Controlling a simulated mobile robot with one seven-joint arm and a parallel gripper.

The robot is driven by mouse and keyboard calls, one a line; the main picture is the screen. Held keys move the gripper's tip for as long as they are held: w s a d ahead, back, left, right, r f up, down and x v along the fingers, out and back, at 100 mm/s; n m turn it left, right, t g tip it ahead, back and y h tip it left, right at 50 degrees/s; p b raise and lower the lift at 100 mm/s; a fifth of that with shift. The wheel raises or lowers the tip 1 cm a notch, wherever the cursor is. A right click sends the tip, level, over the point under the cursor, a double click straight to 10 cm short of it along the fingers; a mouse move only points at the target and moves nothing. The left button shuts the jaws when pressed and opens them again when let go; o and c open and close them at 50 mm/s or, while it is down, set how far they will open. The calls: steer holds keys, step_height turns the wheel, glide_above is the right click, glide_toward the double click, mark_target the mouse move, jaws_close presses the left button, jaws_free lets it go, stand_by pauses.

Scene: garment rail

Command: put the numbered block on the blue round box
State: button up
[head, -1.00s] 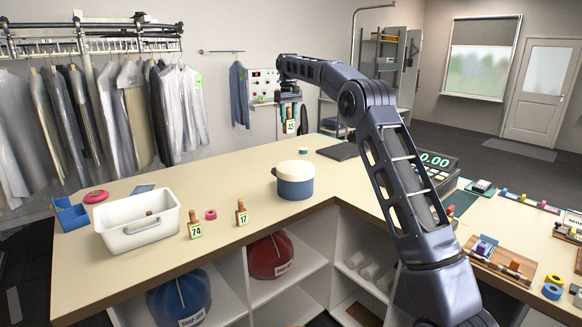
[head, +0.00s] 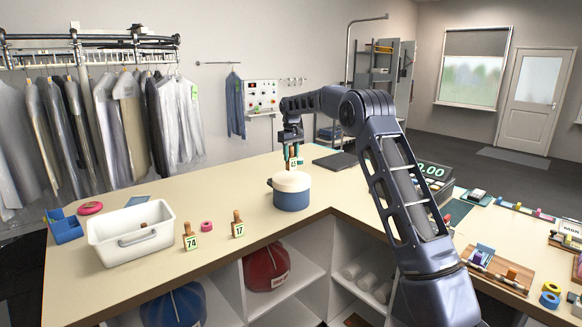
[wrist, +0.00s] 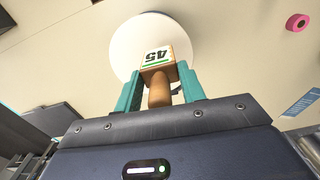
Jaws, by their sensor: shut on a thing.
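The blue round box (head: 291,198) with a cream lid stands on the counter. Its pale round lid (wrist: 126,38) fills the upper middle of the wrist view. My gripper (head: 293,158) is above the box, pointing down, with teal fingers. It is shut on the numbered block (wrist: 158,58), a wooden stamp-like piece with a knob handle and a white face marked 45. In the head view the block (head: 293,163) hangs just over the lid's far part. I cannot tell whether it touches the lid.
Two more numbered blocks, 74 (head: 191,240) and 17 (head: 238,230), stand on the counter left of the box. A dark flat pad (head: 335,162) lies behind right. Counter around the box is clear.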

mark_target(291, 165)
steer(key=shift+f, duration=2.7)
steer(key=shift+f, duration=0.1)
steer(key=o, duration=1.1)
steer(key=shift+o, duration=0.2)
